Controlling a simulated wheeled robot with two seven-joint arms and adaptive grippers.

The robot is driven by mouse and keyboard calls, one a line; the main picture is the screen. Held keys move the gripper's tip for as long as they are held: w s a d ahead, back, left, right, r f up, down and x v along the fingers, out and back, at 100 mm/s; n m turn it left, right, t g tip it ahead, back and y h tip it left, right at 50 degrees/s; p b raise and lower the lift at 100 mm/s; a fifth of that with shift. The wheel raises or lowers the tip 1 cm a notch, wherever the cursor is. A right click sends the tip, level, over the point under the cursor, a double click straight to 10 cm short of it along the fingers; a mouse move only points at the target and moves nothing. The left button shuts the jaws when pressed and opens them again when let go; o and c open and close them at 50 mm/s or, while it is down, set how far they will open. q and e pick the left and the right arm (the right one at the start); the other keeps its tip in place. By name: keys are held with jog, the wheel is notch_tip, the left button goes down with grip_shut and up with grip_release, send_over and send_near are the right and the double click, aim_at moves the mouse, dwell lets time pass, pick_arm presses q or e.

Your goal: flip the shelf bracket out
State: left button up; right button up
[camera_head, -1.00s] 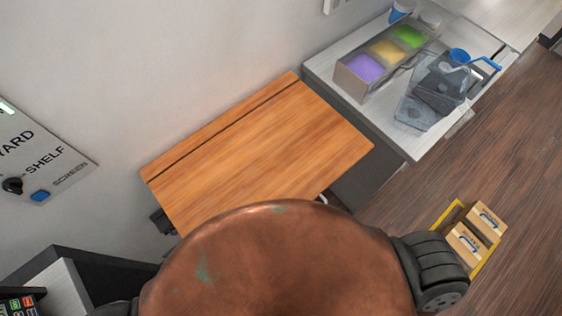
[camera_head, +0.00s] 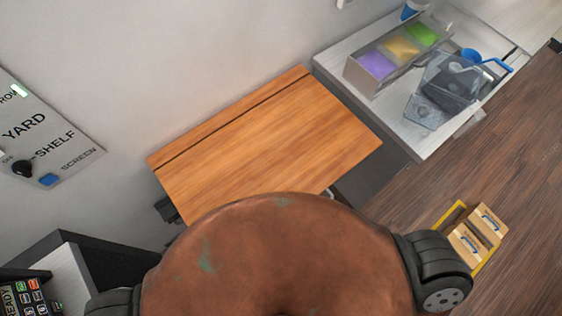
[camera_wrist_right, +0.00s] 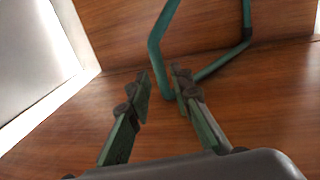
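The wooden shelf (camera_head: 260,140) is fixed along the wall and its board is out, seen from above in the head view. Its underside is hidden there. In the right wrist view a teal bent-tube bracket (camera_wrist_right: 156,55) shows against wood-grained surfaces. My right gripper (camera_wrist_right: 162,76) is open, with its two greenish fingers on either side of the bracket's tube near its lower bend. I cannot tell whether either finger touches it. My left gripper is not in view, and my right gripper does not show in the head view.
A wall panel (camera_head: 45,135) with a knob and SHELF lettering is at the left. A counter (camera_head: 335,60) with coloured bins and a clear container stands right of the shelf. A yellow-edged crate with boxes (camera_head: 470,240) is on the floor (camera_head: 520,160). A keypad machine is at lower left.

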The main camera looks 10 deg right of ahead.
jog(key=shift+v, duration=2.35)
jog(key=shift+c, duration=0.3)
